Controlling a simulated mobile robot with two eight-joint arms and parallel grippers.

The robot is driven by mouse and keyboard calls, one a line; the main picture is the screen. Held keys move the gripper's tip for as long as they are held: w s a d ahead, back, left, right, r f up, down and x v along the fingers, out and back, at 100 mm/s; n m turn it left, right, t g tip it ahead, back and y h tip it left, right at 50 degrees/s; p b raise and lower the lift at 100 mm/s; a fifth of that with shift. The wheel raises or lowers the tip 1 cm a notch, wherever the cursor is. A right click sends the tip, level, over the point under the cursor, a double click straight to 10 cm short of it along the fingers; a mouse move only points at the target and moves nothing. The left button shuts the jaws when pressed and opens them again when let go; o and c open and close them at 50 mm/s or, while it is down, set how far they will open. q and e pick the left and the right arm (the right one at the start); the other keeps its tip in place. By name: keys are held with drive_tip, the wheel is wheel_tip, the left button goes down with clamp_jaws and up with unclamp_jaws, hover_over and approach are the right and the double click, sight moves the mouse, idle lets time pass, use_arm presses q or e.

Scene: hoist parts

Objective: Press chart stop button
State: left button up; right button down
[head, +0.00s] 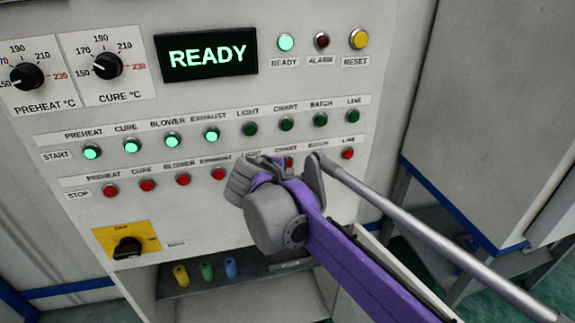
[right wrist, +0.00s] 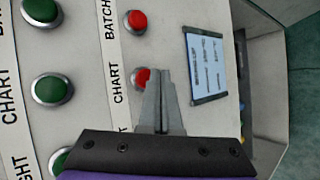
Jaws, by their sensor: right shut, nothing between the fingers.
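The chart stop button (head: 289,162) is a red push button in the STOP row, mostly hidden behind my right gripper (head: 279,168) in the head view. In the right wrist view the chart stop button (right wrist: 141,77) shows beside the CHART label, its side partly covered by the fingertips. My right gripper (right wrist: 160,74) is shut and empty, its fingertips over the button's edge. Whether they touch it I cannot tell. The green chart start button (head: 286,124) above it looks unlit. My left gripper is not in view.
The red batch stop button (right wrist: 135,21) is the neighbour, and the line stop button (head: 347,153) lies further right. The display (head: 207,55) reads READY. A yellow switch plate (head: 126,240) is lower left. A shelf (head: 215,285) holds coloured cylinders below.

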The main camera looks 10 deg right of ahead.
drive_tip(key=shift+s, duration=2.45)
drive_tip(key=shift+d, duration=0.1)
